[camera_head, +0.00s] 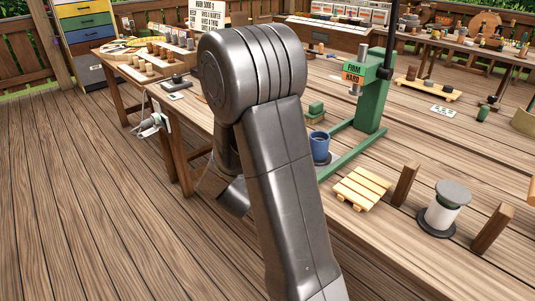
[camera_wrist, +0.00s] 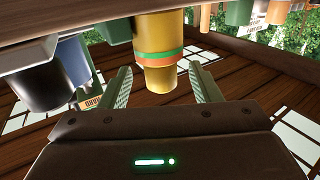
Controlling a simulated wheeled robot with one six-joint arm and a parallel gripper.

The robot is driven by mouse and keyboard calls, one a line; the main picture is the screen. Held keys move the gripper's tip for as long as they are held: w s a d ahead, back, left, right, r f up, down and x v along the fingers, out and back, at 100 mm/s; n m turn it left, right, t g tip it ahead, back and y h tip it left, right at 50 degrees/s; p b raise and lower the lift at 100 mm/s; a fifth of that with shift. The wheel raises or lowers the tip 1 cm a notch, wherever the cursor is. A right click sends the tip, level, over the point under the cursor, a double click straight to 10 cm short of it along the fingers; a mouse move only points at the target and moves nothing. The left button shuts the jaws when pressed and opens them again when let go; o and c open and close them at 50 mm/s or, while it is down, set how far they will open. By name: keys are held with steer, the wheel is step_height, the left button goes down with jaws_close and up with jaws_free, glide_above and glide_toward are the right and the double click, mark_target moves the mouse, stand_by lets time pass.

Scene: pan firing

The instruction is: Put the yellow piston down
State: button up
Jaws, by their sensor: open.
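The yellow piston (camera_wrist: 161,30) shows in the wrist view, which looks upside down, with the table at the top. My gripper (camera_wrist: 160,68) is open, one finger on each side of the piston's narrow end, with a gap visible on both sides. In the head view my arm's large grey links cover the middle, and I can make out neither the gripper nor the yellow piston there.
In the wrist view, a dark cylinder (camera_wrist: 32,86) and a blue piece (camera_wrist: 76,58) stand left of the piston, and a green piece (camera_wrist: 240,12) right. In the head view, a green press (camera_head: 372,100), blue cup (camera_head: 319,147), small pallet (camera_head: 362,187) and lidded jar (camera_head: 443,213) stand on the table.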

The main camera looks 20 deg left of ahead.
steer(key=w, duration=0.4)
steer(key=shift+w+a+f, duration=0.2)
steer(key=shift+w+a, duration=0.1)
jaws_close()
step_height(320, 180, up, 10)
steer(key=p, duration=0.2)
